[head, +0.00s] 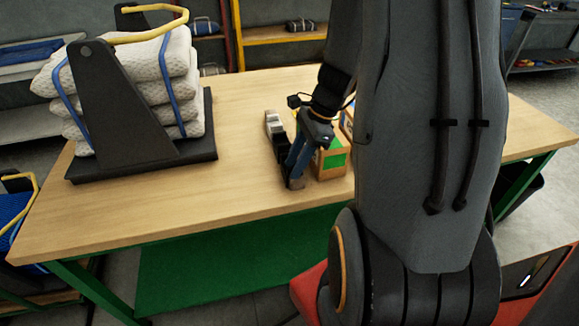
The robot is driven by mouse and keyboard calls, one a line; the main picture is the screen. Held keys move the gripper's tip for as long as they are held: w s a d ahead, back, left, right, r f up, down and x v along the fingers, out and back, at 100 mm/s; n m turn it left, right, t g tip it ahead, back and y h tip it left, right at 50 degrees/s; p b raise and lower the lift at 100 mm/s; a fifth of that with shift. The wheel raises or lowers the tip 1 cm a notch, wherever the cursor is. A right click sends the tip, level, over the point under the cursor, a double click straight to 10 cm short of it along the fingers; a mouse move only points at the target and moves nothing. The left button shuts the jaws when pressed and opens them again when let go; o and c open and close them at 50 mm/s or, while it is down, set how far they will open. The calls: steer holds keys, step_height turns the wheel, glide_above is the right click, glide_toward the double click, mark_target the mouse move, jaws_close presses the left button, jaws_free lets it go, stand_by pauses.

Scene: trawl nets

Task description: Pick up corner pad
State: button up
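My gripper (297,178) points down over the middle of the wooden table, seen from behind and partly covered by my own arm. Its fingers are small and dark here, and I cannot tell whether they are open or shut. I cannot single out a corner pad for certain. A small wooden box with a green panel (334,161) stands just right of the gripper. A dark item with a pale grey top (274,124) lies just left of it. What lies between or behind the fingers is hidden.
A black stand (125,115) with stacked white net bundles (172,88) and a yellow bar fills the table's left part. The wooden tabletop (238,185) is clear between the stand and gripper. My arm hides much of the right side. Shelves stand behind.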

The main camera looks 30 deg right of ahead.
steer(key=shift+a+f, duration=0.1)
steer(key=shift+f, duration=0.1)
jaws_close()
